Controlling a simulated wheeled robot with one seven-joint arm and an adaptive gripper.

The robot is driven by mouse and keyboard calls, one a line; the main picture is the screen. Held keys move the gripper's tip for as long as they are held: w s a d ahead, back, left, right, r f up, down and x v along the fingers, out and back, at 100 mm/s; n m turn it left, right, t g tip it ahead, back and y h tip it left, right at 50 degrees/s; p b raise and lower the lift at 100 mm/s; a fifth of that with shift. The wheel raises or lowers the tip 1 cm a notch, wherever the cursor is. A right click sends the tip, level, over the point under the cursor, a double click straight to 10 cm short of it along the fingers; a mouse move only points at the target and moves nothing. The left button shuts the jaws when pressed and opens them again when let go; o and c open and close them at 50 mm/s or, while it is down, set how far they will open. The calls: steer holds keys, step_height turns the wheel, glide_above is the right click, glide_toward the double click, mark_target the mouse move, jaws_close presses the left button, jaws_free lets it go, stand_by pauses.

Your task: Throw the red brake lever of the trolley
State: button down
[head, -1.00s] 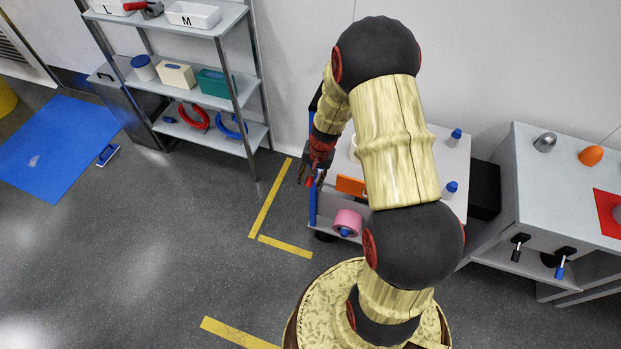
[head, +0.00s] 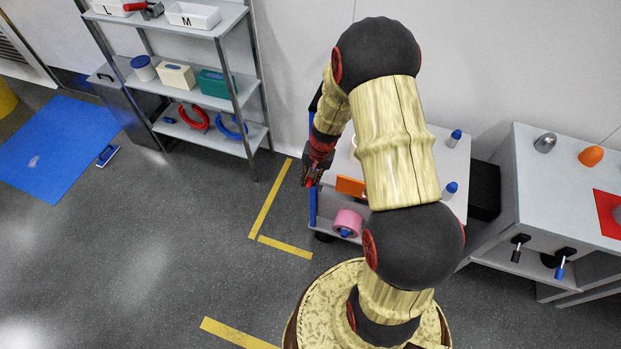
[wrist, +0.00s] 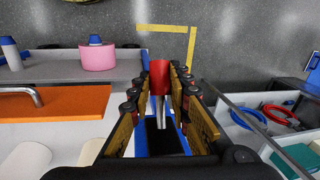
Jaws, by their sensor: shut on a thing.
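The red brake lever (wrist: 160,75) shows in the wrist view as a red grip on a grey metal stem. It stands between the two fingers of my gripper (wrist: 161,87), which is shut on it. In the head view my gripper (head: 311,180) is at the left end of the trolley (head: 456,160), beside its blue post. There the lever itself is hidden by the fingers, and my arm covers much of the trolley.
The trolley carries a pink roll (head: 348,221), an orange board (head: 350,187) and blue-capped bottles (head: 449,188). A shelf rack (head: 190,88) stands at the back left. A grey bench (head: 560,175) is at right. The floor left of the trolley is clear.

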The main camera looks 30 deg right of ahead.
steer(key=shift+s+a+r+g+y+p, duration=0.1)
steer(key=shift+r+g+y+p, duration=0.35)
steer(key=shift+y+p, duration=0.2)
steer(key=c, duration=1.7)
jaws_free()
steer(key=shift+o, duration=0.3)
steer(key=v, duration=1.2)
